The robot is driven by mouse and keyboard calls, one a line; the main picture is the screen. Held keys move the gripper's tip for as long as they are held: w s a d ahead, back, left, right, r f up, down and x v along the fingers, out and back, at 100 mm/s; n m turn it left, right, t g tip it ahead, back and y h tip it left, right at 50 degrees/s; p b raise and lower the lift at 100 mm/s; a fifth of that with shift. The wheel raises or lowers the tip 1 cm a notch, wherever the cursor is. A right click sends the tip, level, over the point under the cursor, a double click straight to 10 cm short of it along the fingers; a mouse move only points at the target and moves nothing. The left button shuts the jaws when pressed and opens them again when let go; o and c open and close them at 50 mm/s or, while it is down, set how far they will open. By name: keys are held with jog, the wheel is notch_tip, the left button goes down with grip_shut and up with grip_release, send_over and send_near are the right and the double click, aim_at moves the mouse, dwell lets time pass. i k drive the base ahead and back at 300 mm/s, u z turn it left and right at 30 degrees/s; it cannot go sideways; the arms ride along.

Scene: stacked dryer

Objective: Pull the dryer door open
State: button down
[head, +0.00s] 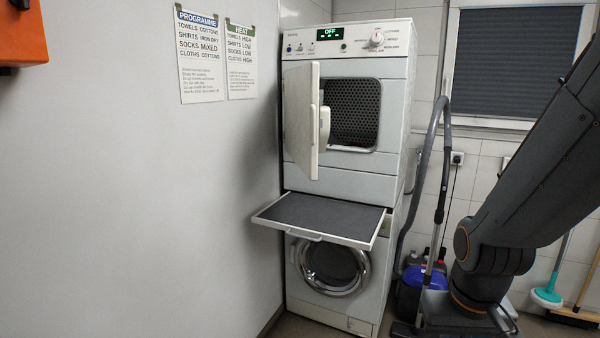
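The dryer (395,95) is the upper white machine of the stack in the head view. Its door (299,125) stands swung out on the left side, with a pale handle (324,128) on its edge. The dryer opening (362,110) shows a dark perforated drum, with the right part of the opening clear. My arm comes in from the upper right and bends down at the lower right, well apart from the door. My gripper's fingertips cannot be made out; the arm's lower end runs to the bottom edge of the picture.
A pull-out shelf (265,217) juts out below the dryer, above a washing machine (378,318). A blue vacuum cleaner (408,298) with a tall hose stands to the right. A mop (546,298) and broom (574,319) stand farther right. A plain wall (130,220) bounds the left.

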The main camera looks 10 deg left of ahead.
aim_at(306, 122)
jog(key=u, duration=0.25)
jog(key=i, duration=1)
jog(key=z, duration=0.7)
